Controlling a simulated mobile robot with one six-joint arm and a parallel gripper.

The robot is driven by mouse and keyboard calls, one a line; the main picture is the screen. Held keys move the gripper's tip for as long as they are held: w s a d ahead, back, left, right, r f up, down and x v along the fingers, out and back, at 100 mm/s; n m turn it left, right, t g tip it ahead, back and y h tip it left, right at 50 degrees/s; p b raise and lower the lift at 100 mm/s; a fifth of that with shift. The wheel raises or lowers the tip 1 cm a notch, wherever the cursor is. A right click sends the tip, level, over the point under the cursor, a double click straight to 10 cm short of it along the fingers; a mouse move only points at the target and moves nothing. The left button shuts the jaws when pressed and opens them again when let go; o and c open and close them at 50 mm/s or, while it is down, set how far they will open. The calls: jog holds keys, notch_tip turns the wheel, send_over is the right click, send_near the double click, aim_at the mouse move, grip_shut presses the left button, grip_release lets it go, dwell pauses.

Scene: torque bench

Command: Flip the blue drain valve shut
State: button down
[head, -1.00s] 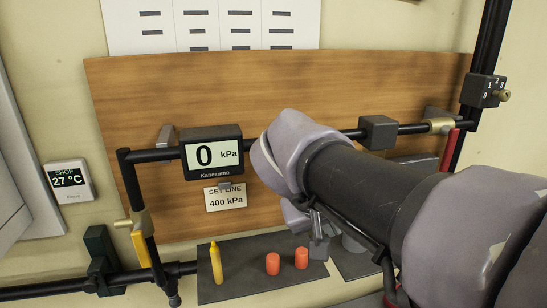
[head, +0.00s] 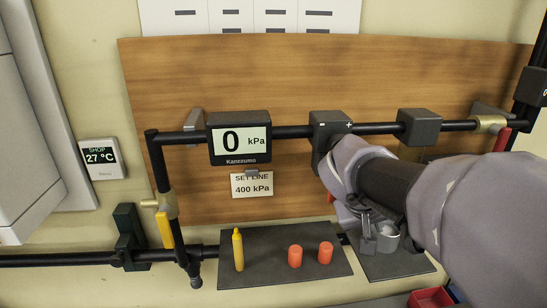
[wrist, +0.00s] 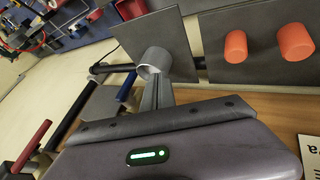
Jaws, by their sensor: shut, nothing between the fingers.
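The blue valve handle (wrist: 127,85) shows in the wrist view as a short bar, left of my gripper's fingers and apart from them in the picture. I cannot make it out in the head view, where my arm covers part of the pipework. My gripper (wrist: 157,92) is shut and empty, its fingertips pointing towards a grey metal cup (wrist: 154,58). In the head view my gripper (head: 372,240) hangs below the pipe, in front of the right-hand dark mat (head: 400,265).
A gauge (head: 240,140) reads 0 kPa. A yellow lever (head: 166,230) sits at lower left. A yellow marker (head: 238,250) and two orange cylinders (head: 295,256) stand on the left mat (head: 270,280). A red lever (wrist: 32,146) is at left in the wrist view.

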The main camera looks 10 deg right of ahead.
jog(key=d+p, duration=0.1)
jog(key=d, duration=0.3)
jog(key=shift+d+f, duration=0.2)
